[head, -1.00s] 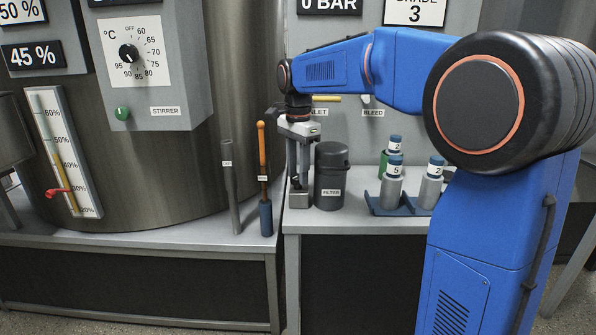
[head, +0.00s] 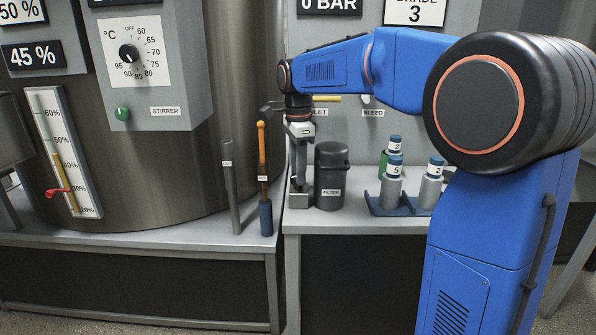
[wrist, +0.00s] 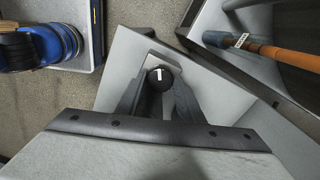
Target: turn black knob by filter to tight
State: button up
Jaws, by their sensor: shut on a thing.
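The black knob (wrist: 158,74) shows in the wrist view as a round dark cap with a white mark, between my gripper's fingers. My gripper (wrist: 158,88) is shut on it, with a dark finger on either side. In the head view my gripper (head: 298,180) points straight down just left of the dark cylindrical filter (head: 331,170), apart from it. A small grey block (head: 299,200) sits beneath the fingers on the bench. The knob itself is hidden by the fingers in the head view. I cannot read any tight marking.
An orange-handled tool (head: 263,150) and a grey rod (head: 230,185) stand left of the gripper, by the gap between benches. A blue rack (head: 384,209) with grey numbered cylinders stands right of the filter. The bench front edge is clear.

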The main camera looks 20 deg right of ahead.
jog(key=o, duration=1.1)
notch_tip(320, 180, up, 17)
jog(key=shift+r, duration=0.2)
jog(key=s+d+f+n+t, duration=0.1)
jog(key=s+d+f+n, duration=0.1)
jog(key=s+f+n, duration=0.4)
jog(key=s+d+f+n+t, duration=0.2)
jog(key=s+f+n, duration=0.4)
jog(key=s+f, duration=0.8)
jog(key=s+d+f+n+t, duration=0.1)
jog(key=s+d+f+n, duration=0.1)
jog(key=s+f+n, duration=0.4)
jog(key=shift+s+d+f+t, duration=0.15)
jog(key=shift+s+f, duration=0.5)
jog(key=shift+s, duration=0.6)
jog(key=shift+s+d+f+t, duration=0.1)
jog(key=shift+s+f, duration=0.6)
jog(key=shift+s, duration=0.55)
jog(key=shift+s+d+f+t, duration=0.15)
jog(key=shift+s+f, duration=0.5)
jog(key=shift+s, duration=0.6)
